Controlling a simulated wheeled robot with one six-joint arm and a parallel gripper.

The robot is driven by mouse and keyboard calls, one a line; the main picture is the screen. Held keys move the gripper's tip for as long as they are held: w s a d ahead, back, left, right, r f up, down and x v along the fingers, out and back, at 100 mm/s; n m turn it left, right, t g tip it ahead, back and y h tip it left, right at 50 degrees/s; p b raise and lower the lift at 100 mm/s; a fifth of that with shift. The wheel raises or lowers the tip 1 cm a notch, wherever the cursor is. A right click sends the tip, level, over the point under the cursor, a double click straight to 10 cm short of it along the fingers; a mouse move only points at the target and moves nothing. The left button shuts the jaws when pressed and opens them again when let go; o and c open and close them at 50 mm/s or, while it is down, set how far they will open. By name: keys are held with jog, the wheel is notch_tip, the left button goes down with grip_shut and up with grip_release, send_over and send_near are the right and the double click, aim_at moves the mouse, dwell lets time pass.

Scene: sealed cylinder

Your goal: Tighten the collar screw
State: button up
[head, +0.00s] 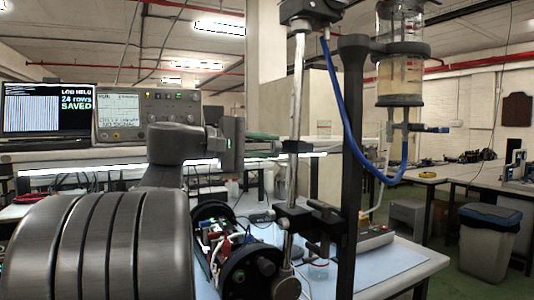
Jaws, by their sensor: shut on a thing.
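My gripper (240,143) is in the middle of the view, left of a bright steel rod (297,95). It is shut on a slim green-handled tool (263,136), which points right toward a small dark fitting (293,146) on the rod. I cannot tell whether the tip touches it. A dark clamp (292,217) joins the rod lower down to a thick black post (352,120). I cannot make out which part is the collar screw. A clear cylinder (400,78) with pale liquid hangs at upper right in dark rings, with a blue tube (347,120) looping below it.
An open black round housing (238,255) with wires and boards sits below my gripper. A grey bin (487,245) is at right.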

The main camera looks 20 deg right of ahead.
jog(key=m+b, duration=0.2)
jog(key=m, duration=0.2)
jog(key=shift+m, duration=0.3)
jog(key=m+b, duration=0.2)
jog(key=m, duration=0.2)
jog(key=shift+y, duration=0.4)
jog(key=m+b, duration=0.2)
jog(key=m, duration=0.2)
jog(key=shift+s+m+t, duration=0.1)
jog(key=shift+m+t, duration=0.2)
jog(key=shift+t, duration=0.1)
jog(key=shift+r+m+b, duration=0.15)
jog(key=shift+m+b, duration=0.9)
jog(key=shift+m, duration=0.45)
jog(key=shift+r, duration=0.1)
jog(key=o, duration=0.7)
jog(key=shift+c, duration=0.2)
jog(key=o, duration=0.3)
jog(key=shift+a+t, duration=0.25)
jog(key=shift+t, duration=0.05)
jog(key=shift+o, duration=0.2)
jog(key=shift+d, duration=0.1)
